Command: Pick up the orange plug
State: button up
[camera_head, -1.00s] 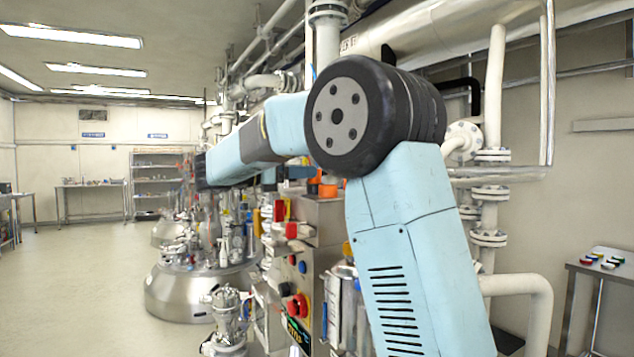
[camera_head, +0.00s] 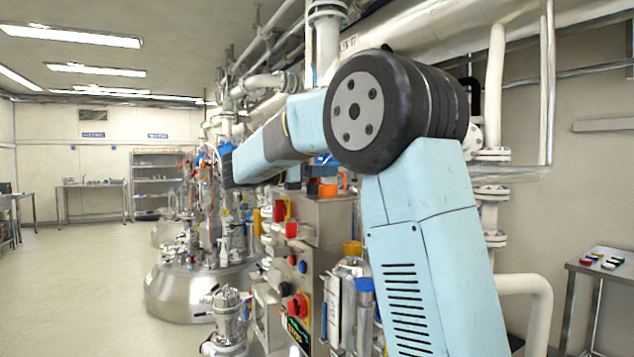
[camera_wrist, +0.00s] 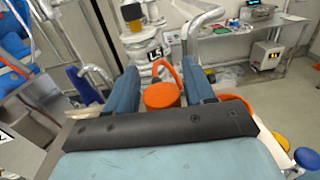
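The orange plug (camera_wrist: 162,95) shows in the wrist view as a squat round cap with an orange loop standing behind it. The two blue fingers of my gripper (camera_wrist: 163,84) are spread on its left and right, with a visible gap on each side. My gripper is open and holds nothing. In the head view the orange plug (camera_head: 328,190) appears on top of the grey control box, just left of my arm's elbow. My gripper is mostly hidden behind my arm in that view, and the plug's base is hard to make out.
The control box (camera_head: 322,222) carries red, yellow and blue switches. Canisters with yellow and blue caps (camera_head: 365,285) stand close to my arm. A steel vessel (camera_head: 190,292) stands left of the box. Another orange part (camera_wrist: 237,101) lies right of the fingers. The left floor is clear.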

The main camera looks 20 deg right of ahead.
jog(key=c, duration=0.8)
jog(key=shift+r, duration=0.45)
notch_tip(320, 180, up, 3)
jog(key=shift+a+f, duration=0.15)
jog(key=shift+f, duration=0.05)
jog(key=s+a+r, duration=0.2)
jog(key=a+r, duration=0.7)
jog(key=a, duration=0.4)
jog(key=shift+s+d+f+n+t, duration=0.3)
jog(key=shift+s+d+f, duration=0.4)
jog(key=shift+d+f, duration=1.3)
jog(key=shift+s+d+f+n+t, duration=0.25)
jog(key=shift+s+d+f, duration=0.7)
jog(key=shift+d, duration=1.9)
jog(key=shift+s+d+f+n+t, duration=0.15)
jog(key=shift+s+d+f+t, duration=0.3)
jog(key=shift+d+f, duration=1.7)
